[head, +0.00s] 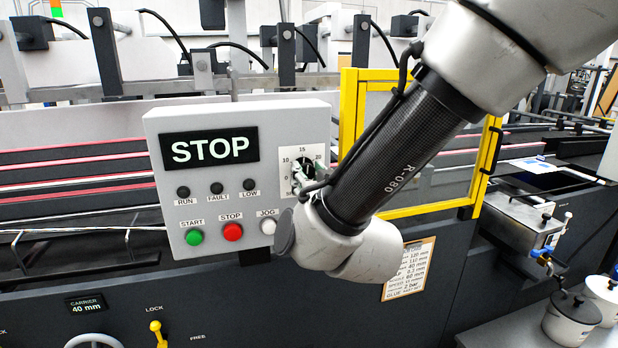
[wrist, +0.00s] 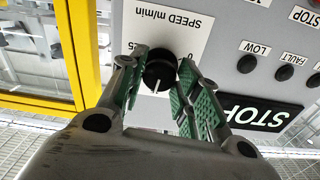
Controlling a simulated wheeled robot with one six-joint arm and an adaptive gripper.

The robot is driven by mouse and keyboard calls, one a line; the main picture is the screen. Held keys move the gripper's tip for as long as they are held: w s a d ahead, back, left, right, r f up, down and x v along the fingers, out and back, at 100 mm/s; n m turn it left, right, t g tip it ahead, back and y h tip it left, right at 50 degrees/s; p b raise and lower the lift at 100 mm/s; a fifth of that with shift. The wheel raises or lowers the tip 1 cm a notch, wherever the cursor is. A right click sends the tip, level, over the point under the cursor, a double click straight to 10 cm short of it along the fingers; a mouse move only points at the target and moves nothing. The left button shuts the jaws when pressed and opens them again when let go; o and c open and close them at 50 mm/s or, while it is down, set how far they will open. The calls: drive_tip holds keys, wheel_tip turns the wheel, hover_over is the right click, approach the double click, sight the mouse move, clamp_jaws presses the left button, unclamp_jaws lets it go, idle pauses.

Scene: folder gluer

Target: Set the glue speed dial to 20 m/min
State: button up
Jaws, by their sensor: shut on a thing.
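The glue speed dial (head: 308,167) is a black knob on a white scale plate on the grey control panel; 10, 15 and 20 are readable around it in the head view. In the wrist view the dial (wrist: 159,68) appears upside down, with "SPEED m/min" above it. Its white pointer line points down in that picture, roughly toward the 15 side of the scale; the exact mark is hidden. My gripper (head: 300,177) is at the dial, and its green-padded fingers (wrist: 162,80) are shut on the knob from both sides.
The panel display (head: 210,149) reads STOP. Green start (head: 194,237), red stop (head: 232,232) and white jog (head: 268,226) buttons sit below it, close to my wrist. A yellow guard frame (head: 347,115) stands right of the panel, behind my arm. A yellow lock lever (head: 157,332) is lower left.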

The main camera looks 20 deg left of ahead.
drive_tip(key=m, duration=1)
drive_tip(key=shift+a, duration=0.1)
drive_tip(key=shift+m, duration=0.4)
drive_tip(key=o, duration=1)
drive_tip(key=shift+o, duration=0.2)
drive_tip(key=shift+s, duration=0.1)
drive_tip(key=v, duration=1.2)
